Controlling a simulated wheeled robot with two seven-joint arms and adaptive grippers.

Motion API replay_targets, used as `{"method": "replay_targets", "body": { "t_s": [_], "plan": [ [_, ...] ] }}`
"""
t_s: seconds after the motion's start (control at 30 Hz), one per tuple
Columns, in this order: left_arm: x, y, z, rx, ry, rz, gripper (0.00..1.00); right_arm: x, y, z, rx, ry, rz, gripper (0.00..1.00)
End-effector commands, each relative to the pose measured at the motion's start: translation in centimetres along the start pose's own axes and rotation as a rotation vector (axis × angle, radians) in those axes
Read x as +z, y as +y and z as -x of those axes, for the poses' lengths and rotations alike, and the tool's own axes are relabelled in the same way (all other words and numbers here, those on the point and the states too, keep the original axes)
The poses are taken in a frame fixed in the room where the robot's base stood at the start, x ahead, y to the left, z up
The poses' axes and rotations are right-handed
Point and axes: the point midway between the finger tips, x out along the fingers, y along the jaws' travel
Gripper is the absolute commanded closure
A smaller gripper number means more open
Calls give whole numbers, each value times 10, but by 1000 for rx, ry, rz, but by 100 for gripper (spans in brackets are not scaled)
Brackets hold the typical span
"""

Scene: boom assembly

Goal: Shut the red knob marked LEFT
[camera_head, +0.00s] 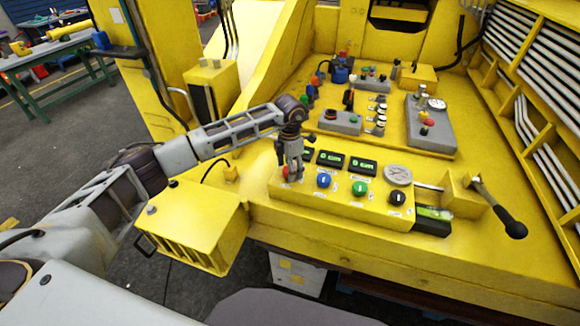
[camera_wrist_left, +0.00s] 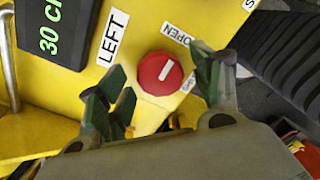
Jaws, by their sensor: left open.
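The red knob (camera_wrist_left: 160,73) has a white line on its face and sits on the yellow panel. The knob's line slants toward the upper right, roughly toward OPEN. My left gripper (camera_wrist_left: 160,88) is open, its fingers on either side of the knob and seemingly apart from it. In the head view my left gripper (camera_head: 291,174) points down over the knob, mostly hiding it. My right gripper is out of view.
On the same control box are a blue knob (camera_head: 324,180), a green knob (camera_head: 360,188), a black knob (camera_head: 397,197) and green displays (camera_head: 363,166). A black-handled lever (camera_head: 510,226) stands at the right. More control boxes (camera_head: 430,125) stand behind.

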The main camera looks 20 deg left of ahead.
Motion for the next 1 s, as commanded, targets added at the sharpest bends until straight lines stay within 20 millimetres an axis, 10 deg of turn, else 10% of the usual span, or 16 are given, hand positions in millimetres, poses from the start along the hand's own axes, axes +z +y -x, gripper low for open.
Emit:
{"method": "replay_targets", "body": {
  "t_s": [0.37,0.7,1.0],
  "plan": [
    [0,0,-3,0,0,0,36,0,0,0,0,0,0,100],
    [0,0,-3,0,-1,0,80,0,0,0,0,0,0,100],
    [0,0,-3,1,-1,-13,81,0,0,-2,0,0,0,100]
  ]
}}
